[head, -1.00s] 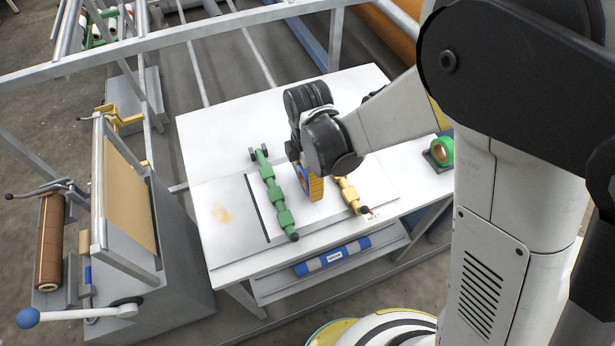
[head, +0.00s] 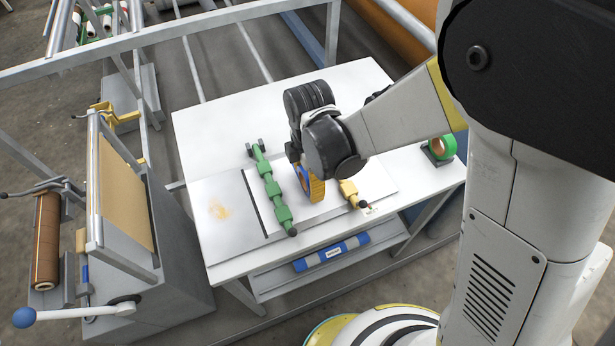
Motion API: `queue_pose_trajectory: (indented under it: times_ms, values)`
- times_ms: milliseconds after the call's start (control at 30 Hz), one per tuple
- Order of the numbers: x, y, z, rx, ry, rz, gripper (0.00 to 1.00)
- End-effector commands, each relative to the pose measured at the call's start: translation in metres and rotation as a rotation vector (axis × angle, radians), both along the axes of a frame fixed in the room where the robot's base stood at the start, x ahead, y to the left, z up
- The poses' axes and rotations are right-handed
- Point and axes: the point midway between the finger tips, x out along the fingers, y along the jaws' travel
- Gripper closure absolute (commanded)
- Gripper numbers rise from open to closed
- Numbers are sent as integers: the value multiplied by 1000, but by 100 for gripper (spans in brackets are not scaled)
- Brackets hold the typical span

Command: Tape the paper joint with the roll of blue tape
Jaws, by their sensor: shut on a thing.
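My gripper (head: 303,163) is over the white table (head: 225,130), and my wrist and arm hide most of its fingers. It is shut on a roll of tape (head: 316,188) with a yellow-orange outer face and a blue side, held upright just above or on the white paper (head: 330,215); contact cannot be told. The roll is between a green clamp bar (head: 272,192) on its left and a yellow clamp bar (head: 350,195) on its right.
A blue and white roll (head: 332,254) lies on the shelf below. A grey machine with a brown roll (head: 47,240) and blue-knobbed lever (head: 25,317) stands left. A metal rail crosses behind.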

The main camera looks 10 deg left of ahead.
Motion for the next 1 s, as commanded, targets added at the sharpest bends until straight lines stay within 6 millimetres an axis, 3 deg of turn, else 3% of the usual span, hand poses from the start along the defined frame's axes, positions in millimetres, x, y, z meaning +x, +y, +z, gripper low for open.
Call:
queue_pose_trajectory:
  times_ms: [1000]
  values:
    - [-13,-8,1,-1,2,0,54]
